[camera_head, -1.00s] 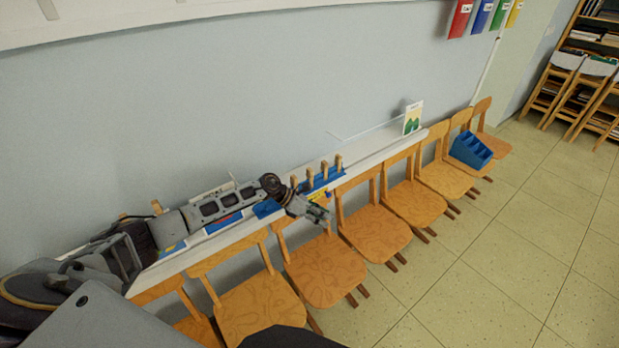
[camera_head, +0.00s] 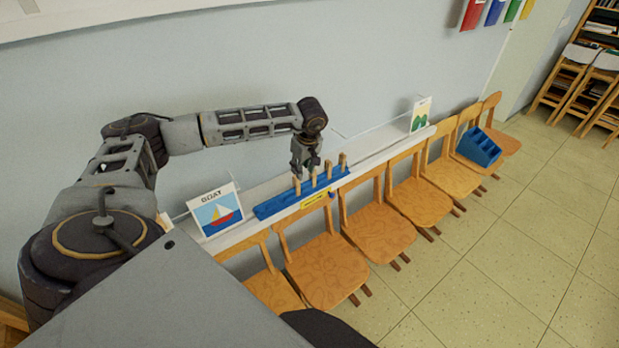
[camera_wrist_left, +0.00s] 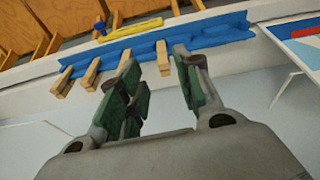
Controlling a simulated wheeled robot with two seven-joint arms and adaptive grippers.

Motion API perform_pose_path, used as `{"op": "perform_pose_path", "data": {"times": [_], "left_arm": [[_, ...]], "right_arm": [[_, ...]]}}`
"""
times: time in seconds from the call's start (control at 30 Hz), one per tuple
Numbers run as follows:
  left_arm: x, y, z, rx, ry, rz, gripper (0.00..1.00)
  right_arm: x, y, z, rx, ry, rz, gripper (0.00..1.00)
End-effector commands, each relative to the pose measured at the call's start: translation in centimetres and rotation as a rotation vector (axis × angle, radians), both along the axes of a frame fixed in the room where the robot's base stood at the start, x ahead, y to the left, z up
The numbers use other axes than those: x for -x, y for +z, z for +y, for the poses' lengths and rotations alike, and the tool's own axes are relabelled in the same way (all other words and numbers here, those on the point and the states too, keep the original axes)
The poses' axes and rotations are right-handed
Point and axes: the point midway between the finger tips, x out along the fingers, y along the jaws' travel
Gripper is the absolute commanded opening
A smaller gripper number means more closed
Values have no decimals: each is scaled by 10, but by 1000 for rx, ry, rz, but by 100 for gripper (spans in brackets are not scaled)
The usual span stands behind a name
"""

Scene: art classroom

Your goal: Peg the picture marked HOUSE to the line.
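My left gripper (camera_head: 304,174) hangs fingers-down over the blue peg rack (camera_head: 275,206) on the white ledge. In the left wrist view its green-padded fingers (camera_wrist_left: 160,82) are apart, with a wooden peg (camera_wrist_left: 162,58) showing beyond the gap between them. I cannot tell whether they touch it. Several wooden pegs stand in a row in the rack. A picture card with a sailboat (camera_head: 216,212), apparently marked BOAT, stands left of the rack. A card with green shapes (camera_head: 420,114) stands further right; its word is unreadable. No HOUSE marking is readable, and no line is clearly visible. My right gripper is out of view.
Wooden chairs (camera_head: 376,232) stand in a row along the ledge (camera_head: 380,147). A blue compartment box (camera_head: 480,147) sits on a chair at the right. Coloured folders (camera_head: 474,14) hang on the wall.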

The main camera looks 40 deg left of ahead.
Motion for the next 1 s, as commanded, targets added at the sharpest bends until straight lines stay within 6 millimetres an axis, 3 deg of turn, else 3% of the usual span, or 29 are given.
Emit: {"op": "perform_pose_path", "data": {"times": [0.17, 0.57, 1.0], "left_arm": [[5, 14, 19, -80, -30, 3, 34], [6, 14, 20, -86, -31, 5, 34], [4, -9, 26, -86, -29, 5, 34]], "right_arm": [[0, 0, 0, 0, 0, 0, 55], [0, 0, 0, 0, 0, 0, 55], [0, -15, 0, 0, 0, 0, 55]]}}
